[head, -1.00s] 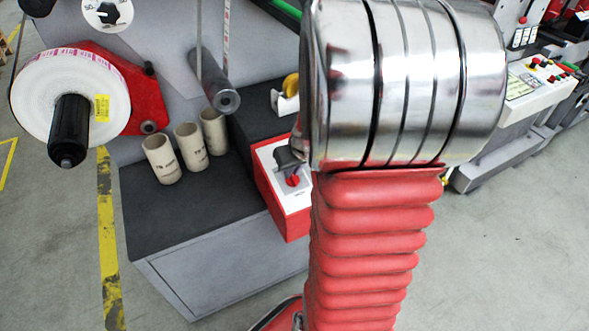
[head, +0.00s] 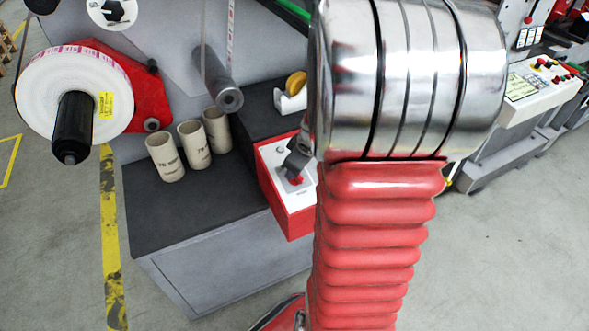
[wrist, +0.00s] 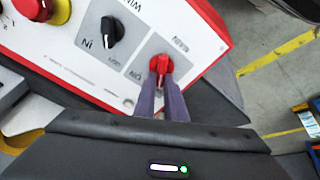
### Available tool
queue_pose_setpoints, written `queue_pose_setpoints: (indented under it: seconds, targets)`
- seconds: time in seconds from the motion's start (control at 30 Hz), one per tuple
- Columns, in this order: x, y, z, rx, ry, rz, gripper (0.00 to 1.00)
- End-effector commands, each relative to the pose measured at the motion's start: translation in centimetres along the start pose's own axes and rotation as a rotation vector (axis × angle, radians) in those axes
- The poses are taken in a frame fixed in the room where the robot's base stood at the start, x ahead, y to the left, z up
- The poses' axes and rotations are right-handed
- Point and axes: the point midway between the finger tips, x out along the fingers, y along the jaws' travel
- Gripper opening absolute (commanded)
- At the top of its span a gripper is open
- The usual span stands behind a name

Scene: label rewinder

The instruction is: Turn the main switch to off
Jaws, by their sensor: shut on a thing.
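The main switch is a red rotary knob (wrist: 161,66) on a grey square plate, on the white top of a red-sided control box (wrist: 215,25). In the wrist view my gripper (wrist: 162,88) has its two fingers close together at the knob, shut on it. The fingers hide the knob's near side, and I cannot tell which mark it points to. In the head view the knob (head: 297,180) shows just below my dark gripper (head: 297,162), and the box (head: 291,219) stands partly behind my arm.
A black selector knob (wrist: 109,32) and a red emergency button on yellow (wrist: 42,10) share the panel. In the head view, several cardboard cores (head: 192,144) stand on the dark cabinet top (head: 190,205) left of the box. A white label roll (head: 70,92) hangs at left.

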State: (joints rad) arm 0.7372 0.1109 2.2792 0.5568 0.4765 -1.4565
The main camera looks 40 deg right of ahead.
Motion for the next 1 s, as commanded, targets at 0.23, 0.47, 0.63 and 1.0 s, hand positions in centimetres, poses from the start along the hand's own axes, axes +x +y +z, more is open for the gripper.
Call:
queue_pose_setpoints:
  seconds: [0.23, 0.47, 0.63, 1.0]
  targets:
    - [0.11, -0.19, 0.34, -0.008, -0.006, -0.006, 0.00]
    - [0.12, -0.20, 0.33, -0.007, -0.006, -0.006, 0.16]
    - [0.07, -0.12, 0.20, -0.006, -0.003, -0.004, 0.28]
    - [-0.25, -0.03, 0.06, -0.006, -0.001, -0.002, 0.29]
